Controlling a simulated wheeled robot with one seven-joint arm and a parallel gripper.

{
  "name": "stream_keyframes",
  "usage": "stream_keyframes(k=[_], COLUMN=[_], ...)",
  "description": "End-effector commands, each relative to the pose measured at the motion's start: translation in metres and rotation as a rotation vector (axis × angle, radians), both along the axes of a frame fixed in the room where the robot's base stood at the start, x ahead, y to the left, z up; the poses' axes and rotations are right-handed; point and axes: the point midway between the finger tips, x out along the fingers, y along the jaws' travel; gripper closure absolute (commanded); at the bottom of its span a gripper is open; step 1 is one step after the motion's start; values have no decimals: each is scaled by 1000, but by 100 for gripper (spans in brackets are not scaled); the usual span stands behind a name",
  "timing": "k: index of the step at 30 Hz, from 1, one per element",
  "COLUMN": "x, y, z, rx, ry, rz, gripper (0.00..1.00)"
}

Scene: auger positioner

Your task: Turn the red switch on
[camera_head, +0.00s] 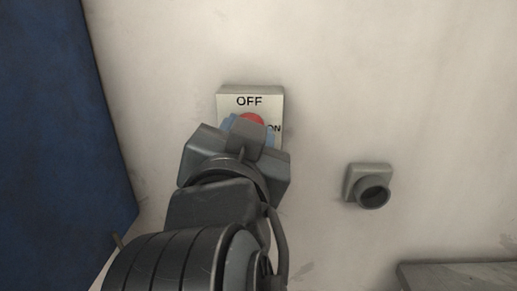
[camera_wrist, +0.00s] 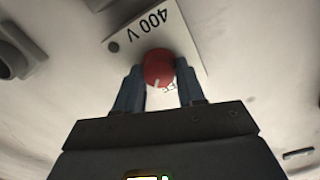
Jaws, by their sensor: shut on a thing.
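The red switch (camera_head: 252,118) is a round knob on a pale plate (camera_head: 250,92) fixed to the wall. The plate reads "OFF" above the knob and "ON" to its right. My gripper (camera_head: 250,125) is at the knob and covers most of it in the head view. In the wrist view the red switch (camera_wrist: 158,68) sits between the two blue-grey fingers of my gripper (camera_wrist: 158,82), which are shut on it. A white mark shows on the knob's face, at its lower edge in that view. The plate (camera_wrist: 155,35) also shows "400 V" there.
A grey box with a round dark socket (camera_head: 369,186) juts from the wall to the right of the switch. A blue panel (camera_head: 60,130) fills the left side. A grey ledge (camera_head: 455,276) is at the lower right. The wall around the plate is bare.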

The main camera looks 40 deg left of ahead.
Motion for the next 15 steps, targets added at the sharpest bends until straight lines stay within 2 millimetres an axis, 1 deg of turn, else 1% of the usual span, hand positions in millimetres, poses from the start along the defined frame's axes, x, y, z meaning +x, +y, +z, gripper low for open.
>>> stream_keyframes(k=[1, 15], x=[2, 2], y=[-1, -2], z=[-3, -3], rx=[39, 409], ry=[23, 248], rz=[-4, -5], gripper=[92, 92])
